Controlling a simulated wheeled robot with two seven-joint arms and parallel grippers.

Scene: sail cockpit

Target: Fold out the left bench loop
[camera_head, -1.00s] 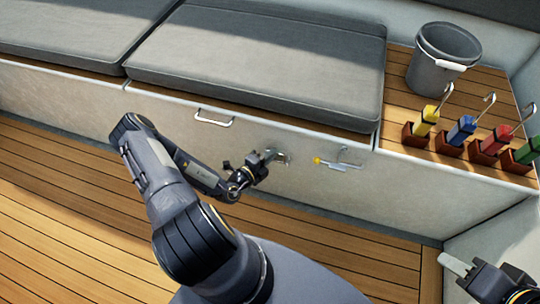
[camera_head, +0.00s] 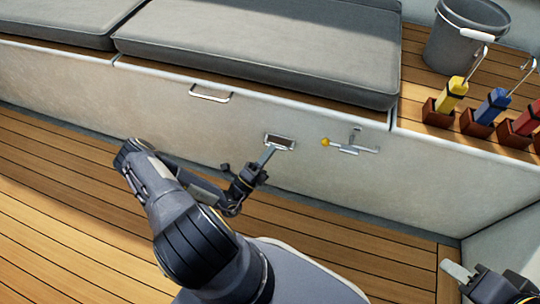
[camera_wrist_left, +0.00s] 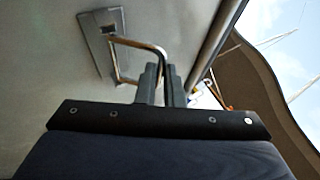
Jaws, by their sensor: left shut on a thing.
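The left bench loop (camera_wrist_left: 145,45) is a thin bent metal bar. In the left wrist view it stands out from its rectangular metal plate (camera_wrist_left: 88,32) on the pale bench front. My left gripper (camera_wrist_left: 162,85) is shut on the outer end of the loop. In the head view the plate (camera_head: 287,143) with its dark recess shows on the bench front, and my left gripper (camera_head: 264,160) is just below and in front of it. The loop itself is hard to make out there. My right gripper (camera_head: 457,272) is at the lower right, apart from the bench; its jaw gap does not show clearly.
A metal latch with a yellow knob (camera_head: 325,142) is right of the plate. A handle (camera_head: 210,94) is up to the left. Grey cushions (camera_head: 270,45), a bucket (camera_head: 462,35) and colored handles in wooden blocks stand on the bench. The plank floor is clear.

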